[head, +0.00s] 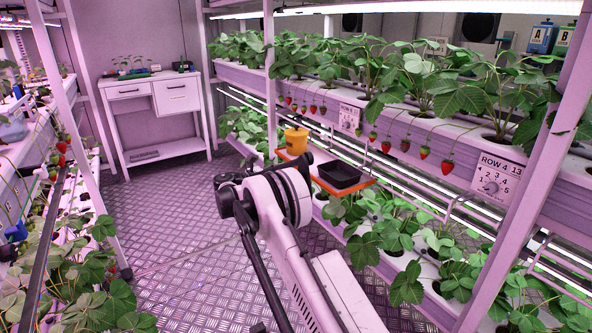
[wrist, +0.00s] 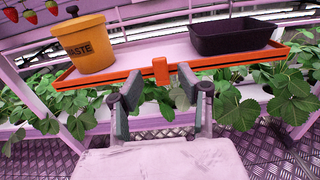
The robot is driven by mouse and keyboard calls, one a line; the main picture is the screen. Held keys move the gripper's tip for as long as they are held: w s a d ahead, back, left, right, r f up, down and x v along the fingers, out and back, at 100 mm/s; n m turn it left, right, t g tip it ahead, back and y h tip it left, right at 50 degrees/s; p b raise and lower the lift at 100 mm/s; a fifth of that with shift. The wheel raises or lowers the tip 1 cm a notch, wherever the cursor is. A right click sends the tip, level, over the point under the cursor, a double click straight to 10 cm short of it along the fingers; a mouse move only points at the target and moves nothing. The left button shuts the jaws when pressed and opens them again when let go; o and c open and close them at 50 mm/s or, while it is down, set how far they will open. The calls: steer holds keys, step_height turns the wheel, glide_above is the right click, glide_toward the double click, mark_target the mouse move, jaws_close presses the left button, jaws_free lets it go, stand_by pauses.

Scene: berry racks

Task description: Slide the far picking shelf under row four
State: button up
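The picking shelf (head: 367,182) is a flat board with an orange rim, below the strawberries of row four (head: 240,75) on the right-hand rack. A yellow waste bucket (head: 296,141) and an empty black tray (head: 338,176) stand on it. In the wrist view the shelf's orange front rim (wrist: 215,65) has a small upright orange handle (wrist: 160,71) at its middle. My gripper (wrist: 154,92) is open, with its dark pads on either side of the line to the handle. The handle appears just beyond the fingertips, and contact is not visible. In the head view my wrist mostly hides the fingers.
A row sign (head: 496,180) reading "ROW 4" hangs at the right. Leafy plants of a lower row (head: 400,235) grow beneath the shelf. A rack post (head: 530,170) stands at the right, a white cabinet (head: 157,110) at the back. The metal floor (head: 180,235) is open.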

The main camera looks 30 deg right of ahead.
mark_target(296, 164)
steer(key=shift+w+d+b, duration=0.2)
steer(key=shift+d+b, duration=0.05)
steer(key=shift+d, duration=1.15)
steer(key=shift+w+d+b, duration=0.15)
steer(key=shift+d+b, duration=0.1)
steer(key=shift+d, duration=1.1)
jaws_close()
